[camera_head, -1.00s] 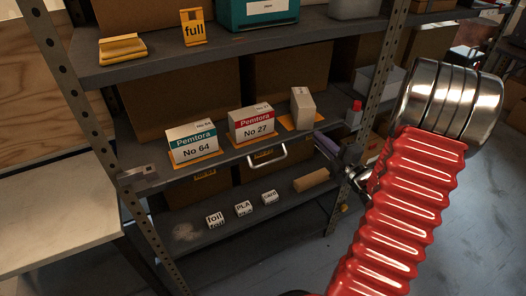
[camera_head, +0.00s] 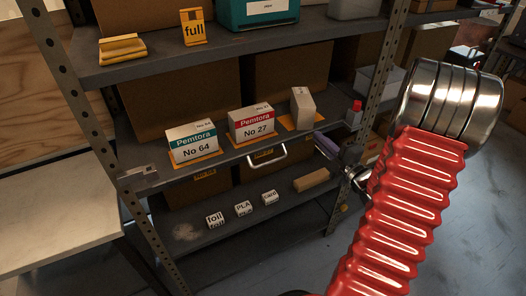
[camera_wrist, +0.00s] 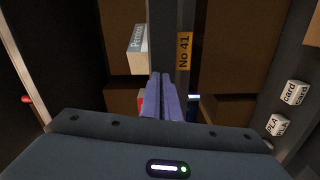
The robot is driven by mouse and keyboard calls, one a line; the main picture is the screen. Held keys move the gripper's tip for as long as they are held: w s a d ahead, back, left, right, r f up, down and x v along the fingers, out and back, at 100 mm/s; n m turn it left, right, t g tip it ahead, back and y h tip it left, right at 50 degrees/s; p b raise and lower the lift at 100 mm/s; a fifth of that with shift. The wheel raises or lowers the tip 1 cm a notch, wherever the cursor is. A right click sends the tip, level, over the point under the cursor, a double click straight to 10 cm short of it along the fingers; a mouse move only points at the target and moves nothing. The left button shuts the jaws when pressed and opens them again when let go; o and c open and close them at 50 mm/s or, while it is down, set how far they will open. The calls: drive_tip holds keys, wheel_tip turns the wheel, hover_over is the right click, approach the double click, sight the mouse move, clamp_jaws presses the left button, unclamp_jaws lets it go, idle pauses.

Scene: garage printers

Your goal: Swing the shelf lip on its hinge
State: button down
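The shelf lip (camera_head: 228,166) is a grey strip along the front edge of the middle shelf, with a pale bar handle (camera_head: 268,159) and a metal bracket (camera_head: 138,177) at its left end. My gripper (camera_head: 326,145) is by the right end of the lip, beside the right post. In the wrist view its two purple fingers (camera_wrist: 165,98) lie side by side with nothing seen between them. The lip's yellow "No 41" label (camera_wrist: 184,51) is just beyond them. I cannot tell whether the fingers touch the lip.
Pemtora boxes No 64 (camera_head: 192,143) and No 27 (camera_head: 251,124) and a plain pale box (camera_head: 302,107) stand on the middle shelf. Small labelled blocks (camera_head: 243,208) and a brown block (camera_head: 311,180) lie on the shelf below. A perforated post (camera_head: 377,100) stands close to my gripper.

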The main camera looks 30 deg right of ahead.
drive_tip(key=shift+w+a, duration=0.1)
drive_tip(key=shift+w, duration=1.35)
idle(1.5)
drive_tip(key=shift+s, duration=2.5)
